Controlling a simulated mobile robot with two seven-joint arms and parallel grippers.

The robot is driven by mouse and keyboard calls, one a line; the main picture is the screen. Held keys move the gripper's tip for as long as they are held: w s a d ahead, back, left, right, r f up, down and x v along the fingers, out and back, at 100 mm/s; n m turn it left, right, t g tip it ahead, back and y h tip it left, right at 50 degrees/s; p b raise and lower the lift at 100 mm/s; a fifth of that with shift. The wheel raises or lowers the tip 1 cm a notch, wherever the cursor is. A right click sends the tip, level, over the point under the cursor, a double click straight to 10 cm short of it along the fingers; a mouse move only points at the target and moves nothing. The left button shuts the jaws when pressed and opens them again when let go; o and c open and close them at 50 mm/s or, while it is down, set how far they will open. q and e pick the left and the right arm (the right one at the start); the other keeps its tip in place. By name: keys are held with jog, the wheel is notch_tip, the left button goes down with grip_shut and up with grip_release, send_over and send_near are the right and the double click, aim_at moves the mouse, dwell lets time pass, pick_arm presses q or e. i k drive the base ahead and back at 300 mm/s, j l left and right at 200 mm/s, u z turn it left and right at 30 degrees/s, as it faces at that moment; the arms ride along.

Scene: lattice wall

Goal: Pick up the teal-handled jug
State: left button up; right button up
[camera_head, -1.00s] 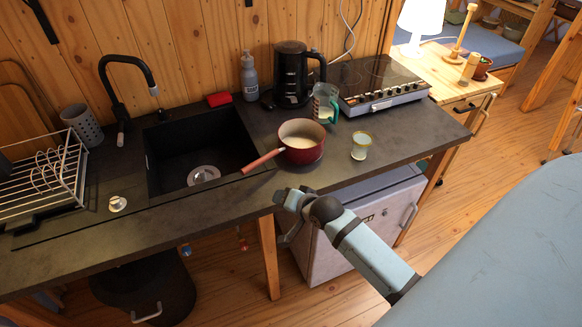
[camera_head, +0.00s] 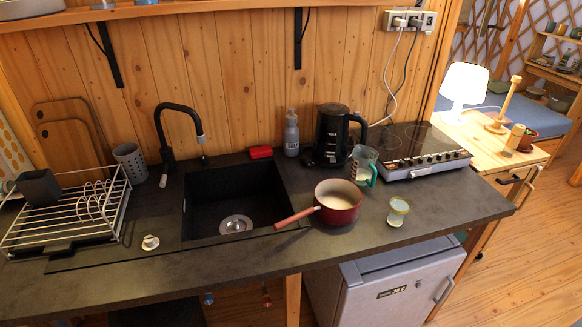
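The teal-handled jug (camera_head: 363,164) is a clear measuring jug standing upright on the dark counter. It is between the black kettle and the hob, with its teal handle on its right side. The red saucepan (camera_head: 338,203) stands in front of it and to its left, close by. Neither of my grippers shows in the head view now.
A black kettle (camera_head: 331,135) stands behind the jug to the left, and a hob (camera_head: 420,150) lies to its right. A small glass (camera_head: 397,212) stands in front. The saucepan's handle points toward the sink (camera_head: 233,200).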

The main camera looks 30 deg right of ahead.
aim_at(364, 172)
jog(key=z, duration=1.35)
